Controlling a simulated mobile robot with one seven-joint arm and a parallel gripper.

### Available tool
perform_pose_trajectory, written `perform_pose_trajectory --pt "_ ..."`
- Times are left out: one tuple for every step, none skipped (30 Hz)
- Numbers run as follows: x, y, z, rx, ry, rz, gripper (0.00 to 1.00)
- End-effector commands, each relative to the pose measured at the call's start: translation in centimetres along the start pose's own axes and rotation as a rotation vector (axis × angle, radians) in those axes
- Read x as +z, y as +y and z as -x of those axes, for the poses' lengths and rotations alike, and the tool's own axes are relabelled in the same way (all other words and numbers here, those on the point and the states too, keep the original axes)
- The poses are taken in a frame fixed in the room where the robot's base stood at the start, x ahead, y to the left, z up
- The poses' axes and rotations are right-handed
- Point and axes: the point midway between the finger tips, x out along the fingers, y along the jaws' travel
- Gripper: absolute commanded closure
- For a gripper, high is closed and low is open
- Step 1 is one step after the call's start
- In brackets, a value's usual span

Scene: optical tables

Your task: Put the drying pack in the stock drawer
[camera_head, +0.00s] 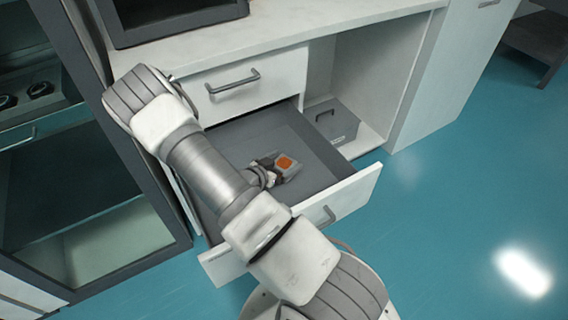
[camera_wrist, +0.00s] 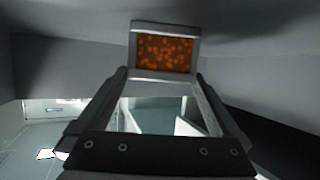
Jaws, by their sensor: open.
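The drying pack (camera_head: 287,163) shows an orange window in a pale frame. It is inside the open drawer (camera_head: 340,163), near the middle of its grey floor. In the wrist view the drying pack (camera_wrist: 165,50) shows at the tips of my fingers, its window speckled orange. My gripper (camera_head: 270,172) reaches down into the drawer right at the pack. In the wrist view my gripper (camera_wrist: 157,78) has its two fingers apart. I cannot tell whether the fingers touch the pack. My arm hides the left part of the drawer.
A shut drawer (camera_head: 235,86) with a bar handle is above the open one. A grey box (camera_head: 331,121) with a handle stands in the open cubby to the right. A glass-fronted cabinet (camera_head: 90,180) stands at left. Blue floor (camera_head: 440,220) is clear at right.

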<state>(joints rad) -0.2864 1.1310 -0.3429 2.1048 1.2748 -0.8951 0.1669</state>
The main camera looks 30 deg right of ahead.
Motion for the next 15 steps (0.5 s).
perform_pose_trajectory --pt "-0.5 -0.1 0.9 -0.004 -0.002 0.0 0.0" --pt "-0.5 -0.2 1.6 -0.005 -0.002 0.002 0.0" --pt "-0.6 -0.1 2.5 -0.004 -0.002 0.003 0.0" --pt "-0.6 -0.1 3.3 -0.006 -0.002 0.004 0.0" --pt "-0.6 -0.1 4.0 -0.005 -0.001 0.002 0.0" --pt "-0.6 -0.1 5.0 -0.005 -0.001 0.002 0.0" --pt "-0.6 -0.1 5.7 -0.005 -0.002 0.003 0.0" --pt "-0.6 -0.1 6.3 -0.005 -0.002 0.003 0.0" --pt "-0.6 -0.1 7.2 -0.005 -0.001 0.003 0.0" --pt "-0.6 -0.1 7.8 -0.003 -0.001 0.003 0.0" --pt "-0.5 -0.1 8.4 -0.004 -0.001 0.003 0.0" --pt "-0.5 -0.1 9.2 -0.004 -0.002 0.003 0.0" --pt "-0.5 -0.1 9.6 -0.003 -0.001 0.003 0.0" --pt "-0.5 0.0 10.1 -0.003 0.0 0.003 0.0" --pt "-0.4 -0.1 10.6 -0.003 0.0 0.002 0.0"
